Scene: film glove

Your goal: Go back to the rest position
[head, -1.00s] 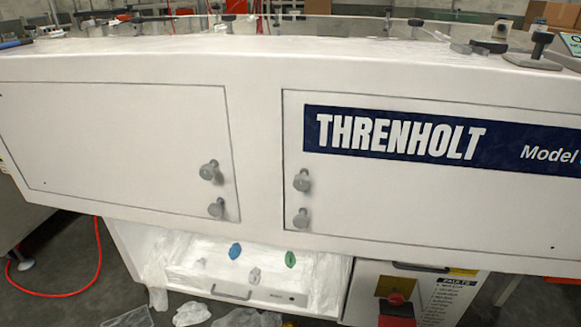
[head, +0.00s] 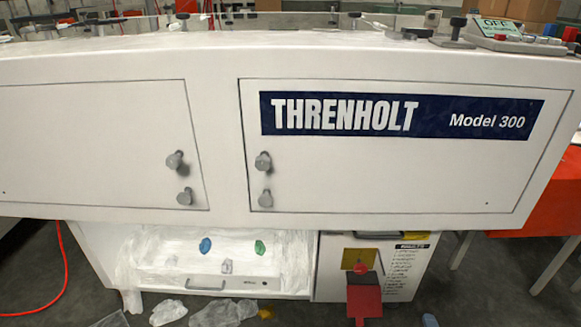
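Neither of my grippers shows in the head view. A white machine (head: 330,195) with a blue THRENHOLT Model 300 label (head: 400,116) fills most of the view. Its two front door panels (head: 90,130) look shut, each with grey knobs (head: 175,160). Below, an open bay (head: 125,240) holds clear film, a blue piece (head: 205,246), a green piece (head: 260,247) and a pale piece (head: 227,266).
A control box (head: 505,30) reading OFF sits on the machine's top right. Crumpled film (head: 222,312) lies on the floor. A red hose (head: 60,270) runs at left. An orange-red surface (head: 545,200) is at right.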

